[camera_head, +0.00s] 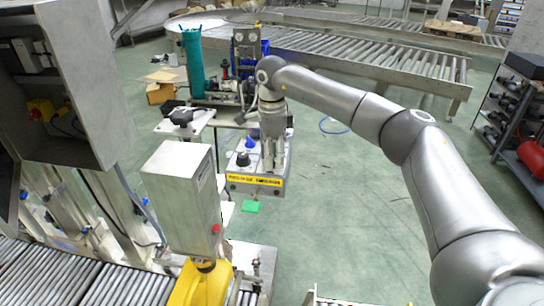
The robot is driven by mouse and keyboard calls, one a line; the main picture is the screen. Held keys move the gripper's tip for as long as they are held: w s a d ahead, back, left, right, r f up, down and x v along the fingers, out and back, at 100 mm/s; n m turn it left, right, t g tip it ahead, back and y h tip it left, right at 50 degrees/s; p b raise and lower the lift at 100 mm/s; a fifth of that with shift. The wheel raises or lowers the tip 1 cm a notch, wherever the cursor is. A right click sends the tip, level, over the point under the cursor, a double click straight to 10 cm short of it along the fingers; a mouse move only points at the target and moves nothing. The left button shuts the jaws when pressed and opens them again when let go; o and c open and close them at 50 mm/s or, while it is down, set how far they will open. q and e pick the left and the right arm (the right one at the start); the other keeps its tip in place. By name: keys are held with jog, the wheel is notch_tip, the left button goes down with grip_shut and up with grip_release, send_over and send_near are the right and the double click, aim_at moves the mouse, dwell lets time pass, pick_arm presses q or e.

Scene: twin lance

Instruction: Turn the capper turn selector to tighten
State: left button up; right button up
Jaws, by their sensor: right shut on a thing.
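A grey control box (235,171) with a yellow label strip (255,180) on its front stands at the middle of the view. My left gripper is not in view.
A steel filling head (182,190) and a yellow container (203,284) stand at the lower left by a roller conveyor (55,275). A cabinet (62,85) is at the left. A green piece (251,207) lies before the box. Open floor (360,215) is at the right.

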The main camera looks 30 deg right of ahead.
jog(key=shift+w+r+n, duration=0.1)
jog(key=shift+n, duration=0.7)
jog(key=o, duration=1)
notch_tip(320, 180, up, 12)
jog(key=shift+f, duration=0.1)
dwell(0.4)
